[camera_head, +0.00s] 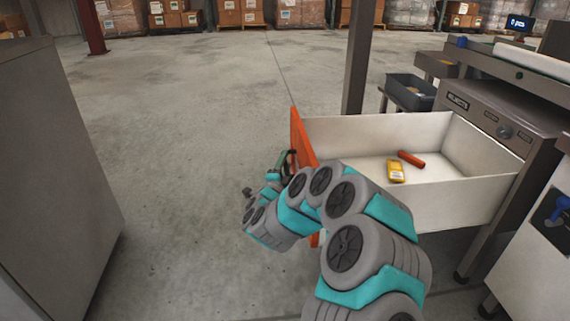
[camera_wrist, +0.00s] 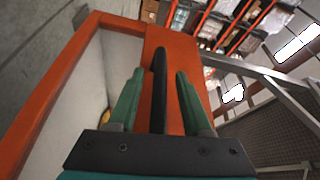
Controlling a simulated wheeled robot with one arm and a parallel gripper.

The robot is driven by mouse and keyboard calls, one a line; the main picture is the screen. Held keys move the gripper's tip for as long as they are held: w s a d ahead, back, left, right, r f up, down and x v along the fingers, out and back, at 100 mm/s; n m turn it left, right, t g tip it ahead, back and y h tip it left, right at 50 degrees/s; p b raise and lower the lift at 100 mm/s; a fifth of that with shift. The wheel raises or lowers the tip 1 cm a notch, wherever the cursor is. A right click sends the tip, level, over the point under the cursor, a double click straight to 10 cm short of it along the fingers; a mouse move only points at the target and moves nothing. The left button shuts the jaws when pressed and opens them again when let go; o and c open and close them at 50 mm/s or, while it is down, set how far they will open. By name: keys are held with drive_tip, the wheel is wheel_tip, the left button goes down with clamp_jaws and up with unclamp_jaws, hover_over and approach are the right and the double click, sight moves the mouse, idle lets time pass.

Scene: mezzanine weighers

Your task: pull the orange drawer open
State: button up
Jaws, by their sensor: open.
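The orange drawer's front (camera_head: 303,145) stands far out from its grey cabinet, and the white drawer box (camera_head: 375,128) behind it is open to view. In the wrist view the orange front (camera_wrist: 88,45) shows with a dark handle (camera_wrist: 160,62) on it. My gripper (camera_wrist: 159,74) is open, with one green finger on each side of the handle. I cannot tell whether either finger touches it. In the head view my gripper (camera_head: 283,162) is at the outer face of the front, partly hidden by my arm.
Inside the drawer lie a yellow device (camera_head: 396,171) and an orange cylinder (camera_head: 411,160). A grey cabinet (camera_head: 50,180) stands at the left. A dark post (camera_head: 357,60) and a grey bin (camera_head: 410,92) are behind the drawer. The floor (camera_head: 190,130) between is clear.

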drive_tip(key=shift+s, duration=0.15)
drive_tip(key=v, duration=0.7)
drive_tip(key=shift+s, duration=0.3)
drive_tip(key=shift+a, duration=0.15)
